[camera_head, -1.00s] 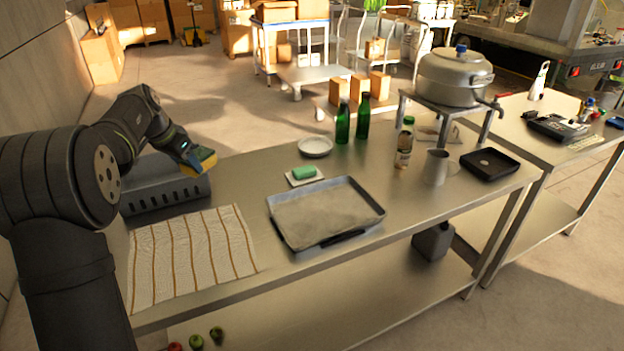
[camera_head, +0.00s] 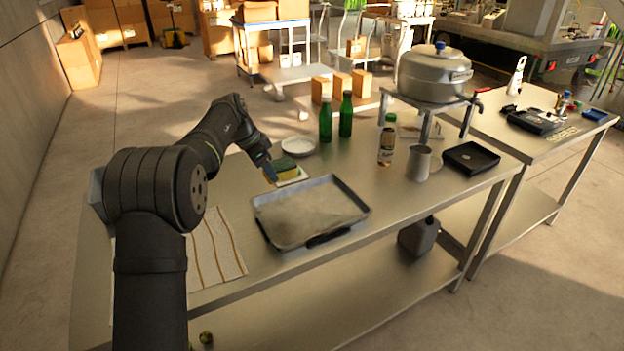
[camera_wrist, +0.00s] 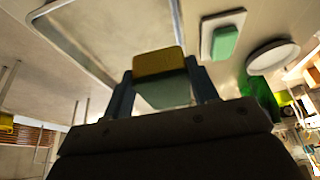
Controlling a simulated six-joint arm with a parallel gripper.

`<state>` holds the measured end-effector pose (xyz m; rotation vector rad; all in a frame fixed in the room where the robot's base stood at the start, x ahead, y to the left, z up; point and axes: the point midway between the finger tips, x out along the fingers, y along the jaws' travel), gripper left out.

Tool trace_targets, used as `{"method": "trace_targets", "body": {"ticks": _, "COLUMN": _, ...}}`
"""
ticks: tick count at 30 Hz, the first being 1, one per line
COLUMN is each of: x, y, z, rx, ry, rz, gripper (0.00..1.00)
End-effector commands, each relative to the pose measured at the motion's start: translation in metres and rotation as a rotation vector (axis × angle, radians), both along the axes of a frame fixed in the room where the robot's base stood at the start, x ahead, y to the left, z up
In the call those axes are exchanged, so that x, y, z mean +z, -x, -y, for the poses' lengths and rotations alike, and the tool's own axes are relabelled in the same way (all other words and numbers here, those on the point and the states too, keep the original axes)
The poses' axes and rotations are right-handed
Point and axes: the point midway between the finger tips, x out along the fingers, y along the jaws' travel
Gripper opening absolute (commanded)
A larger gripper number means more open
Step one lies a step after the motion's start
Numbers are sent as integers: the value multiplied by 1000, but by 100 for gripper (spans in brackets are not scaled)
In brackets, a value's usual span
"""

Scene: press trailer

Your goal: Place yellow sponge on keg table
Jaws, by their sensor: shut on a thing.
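My gripper (camera_head: 264,163) is shut on the yellow sponge (camera_head: 270,173), which has a green layer. The wrist view shows the sponge (camera_wrist: 158,63) between both fingers (camera_wrist: 162,90). In the head view it appears beside or over the green block on its white dish; the exact height cannot be told. The metal keg (camera_head: 435,72), with a blue cap and a tap, stands on a small raised metal stand (camera_head: 428,105) at the right end of the long steel table (camera_head: 350,245).
A grey tray (camera_head: 357,214) lies in front of the sponge. A green block (camera_wrist: 224,42) sits on a white dish. A white plate (camera_head: 299,146), green bottles (camera_head: 325,120), a labelled bottle (camera_head: 387,145), a metal jug (camera_head: 419,163) and a black tray (camera_head: 471,158) stand farther right.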

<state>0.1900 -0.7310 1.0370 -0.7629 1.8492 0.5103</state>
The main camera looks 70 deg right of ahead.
Motion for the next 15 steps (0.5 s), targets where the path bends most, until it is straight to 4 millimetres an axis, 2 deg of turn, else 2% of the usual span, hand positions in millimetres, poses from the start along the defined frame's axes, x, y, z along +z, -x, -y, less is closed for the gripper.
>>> {"method": "trace_targets", "body": {"ticks": 5, "x": -19, "y": -23, "z": 3, "rx": 4, "ry": 0, "rz": 0, "gripper": 33}}
{"method": "trace_targets", "body": {"ticks": 15, "x": -63, "y": -96, "z": 14, "rx": 4, "ry": 0, "rz": 0, "gripper": 33}}
